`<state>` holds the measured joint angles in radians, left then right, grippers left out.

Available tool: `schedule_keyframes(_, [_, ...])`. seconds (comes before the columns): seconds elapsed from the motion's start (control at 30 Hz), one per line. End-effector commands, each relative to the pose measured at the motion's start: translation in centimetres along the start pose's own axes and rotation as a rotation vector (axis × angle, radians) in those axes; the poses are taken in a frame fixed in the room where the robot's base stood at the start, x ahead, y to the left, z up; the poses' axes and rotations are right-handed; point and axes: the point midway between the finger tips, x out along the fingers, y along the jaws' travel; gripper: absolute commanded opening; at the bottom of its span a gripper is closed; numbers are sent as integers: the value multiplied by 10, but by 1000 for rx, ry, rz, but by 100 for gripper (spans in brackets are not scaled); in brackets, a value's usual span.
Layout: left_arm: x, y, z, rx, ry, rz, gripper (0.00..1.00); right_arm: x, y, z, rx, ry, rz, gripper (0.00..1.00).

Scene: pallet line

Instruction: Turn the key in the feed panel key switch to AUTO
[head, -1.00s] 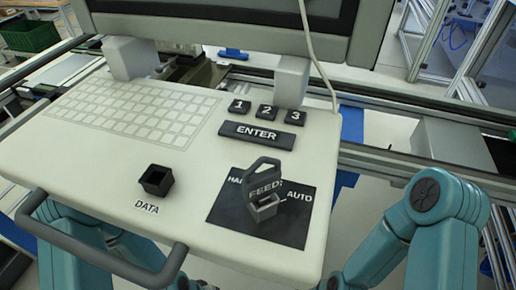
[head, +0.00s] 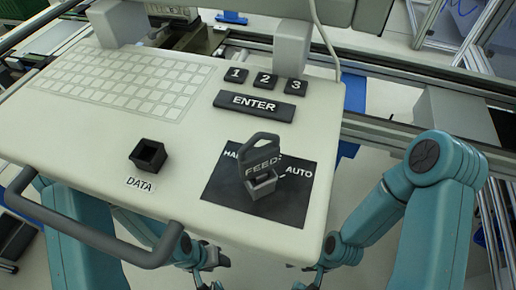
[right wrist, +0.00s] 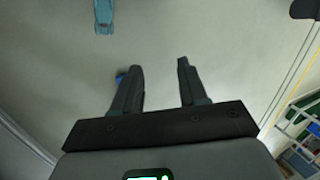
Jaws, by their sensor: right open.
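The grey key (head: 261,153), marked FEED, stands upright in the square key switch (head: 263,187) on a dark plate (head: 287,209) on the panel. AUTO is printed to its right; the left label shows only "HA", the rest hidden behind the key. I cannot tell which setting the key is turned to. My right gripper (right wrist: 160,62) is open and empty in the right wrist view, with floor beyond its fingers. In the head view both grippers hang low beyond the panel's near edge, apart from the key. My left gripper (head: 208,270) is small and partly cut off there.
The white panel (head: 110,118) carries a keyboard, buttons 1, 2, 3 and ENTER (head: 254,105). A black DATA socket (head: 148,155) sits left of the switch. A dark handle bar (head: 85,230) runs along the front left edge. A screen stands behind. Space above the key is clear.

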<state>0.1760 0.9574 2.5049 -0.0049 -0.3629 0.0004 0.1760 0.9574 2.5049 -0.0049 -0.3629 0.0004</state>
Motion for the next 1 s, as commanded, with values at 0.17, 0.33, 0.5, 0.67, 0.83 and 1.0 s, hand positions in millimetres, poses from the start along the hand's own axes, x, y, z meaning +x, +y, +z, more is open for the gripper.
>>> schedule_keyframes(0.17, [0,0,0,0,0,0,48,0,0,0,0,0,0,43])
schedule_keyframes(0.33, [0,0,0,0,0,0,48,0,0,0,0,0,0,43])
schedule_keyframes(0.5, [0,0,0,0,0,0,48,0,0,0,0,0,0,52])
schedule_keyframes(0.67, [0,0,0,0,0,0,48,0,0,0,0,0,0,68])
schedule_keyframes(0.83, [0,0,0,0,0,0,48,0,0,0,0,0,0,68])
schedule_keyframes(1.0, [0,0,0,0,0,0,48,0,0,0,0,0,0,68])
